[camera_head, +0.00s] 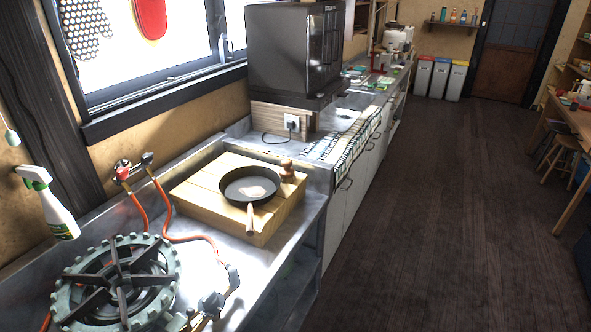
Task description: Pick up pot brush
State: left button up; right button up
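A small brown wooden item with a rounded knob top, which looks like the pot brush (287,172), stands at the back right corner of a thick wooden block (200,195). It is just right of a black frying pan (237,186), whose wooden handle points toward the front. The pan holds something pale and flat. The lower part of the brush is too small to make out clearly. Neither of my grippers shows in the head view.
A green-grey gas burner (120,285) with orange hoses stands front left on the metal counter (285,262). A spray bottle (50,203) is at the left wall. A dark oven (292,52) stands behind the block. Open wooden floor (440,210) lies to the right.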

aim_at(287, 175)
jog(key=i+l, duration=0.35)
jog(key=l, duration=0.2)
jog(key=i+l+z, duration=0.15)
jog(key=i+l, duration=0.2)
jog(key=l, duration=0.25)
